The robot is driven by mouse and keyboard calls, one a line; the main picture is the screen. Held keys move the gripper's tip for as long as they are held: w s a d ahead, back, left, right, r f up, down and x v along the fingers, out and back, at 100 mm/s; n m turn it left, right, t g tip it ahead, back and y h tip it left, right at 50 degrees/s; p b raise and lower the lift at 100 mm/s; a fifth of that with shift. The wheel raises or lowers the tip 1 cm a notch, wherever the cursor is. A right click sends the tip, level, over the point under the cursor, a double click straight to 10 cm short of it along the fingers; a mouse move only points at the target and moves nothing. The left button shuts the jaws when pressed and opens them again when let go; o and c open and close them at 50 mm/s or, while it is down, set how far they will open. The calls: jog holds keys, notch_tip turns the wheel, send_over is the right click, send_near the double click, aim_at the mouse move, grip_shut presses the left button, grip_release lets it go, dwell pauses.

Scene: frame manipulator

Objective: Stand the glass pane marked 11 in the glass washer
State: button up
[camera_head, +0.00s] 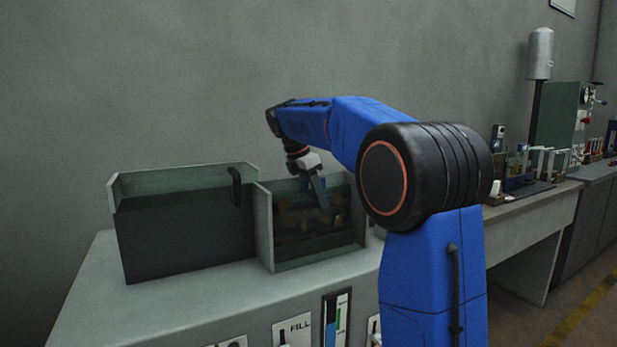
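A grey open-topped double tank, apparently the glass washer (262,232), stands on the bench at the left. Its right compartment has a see-through front, with dark and brownish shapes behind it. My gripper (321,200) points down into this right compartment. One grey finger shows, and a small blue patch (306,184) is beside it. I cannot tell whether the gripper is open or shut, or whether it holds anything. No pane marked 11 can be made out.
The left compartment (185,235) has a dark front and a black handle at its right end. The bench front (215,325) carries a FILL label and a gauge.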

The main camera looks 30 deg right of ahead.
jog(key=v, duration=1.6)
jog(key=shift+a+r, duration=0.15)
jog(key=shift+r, duration=0.15)
jog(key=s+a+f+m+t+y, duration=0.1)
jog(key=s+f+m, duration=0.4)
jog(key=s, duration=0.4)
jog(key=s+a+f+m+t+y, duration=0.1)
jog(key=s+f+m, duration=0.2)
jog(key=s+f, duration=0.45)
jog(key=s+a+f+m+t+y, duration=0.1)
jog(key=s+f+m, duration=0.4)
jog(key=s+f, duration=0.6)
jog(key=s+a+f+m+t+y, duration=0.1)
jog(key=s+a+f+m, duration=0.2)
jog(key=s+f, duration=0.8)
notch_tip(320, 180, down, 3)
jog(key=shift+a+r+m+t, duration=0.25)
jog(key=shift+m+t, duration=0.05)
jog(key=shift+m, duration=0.9)
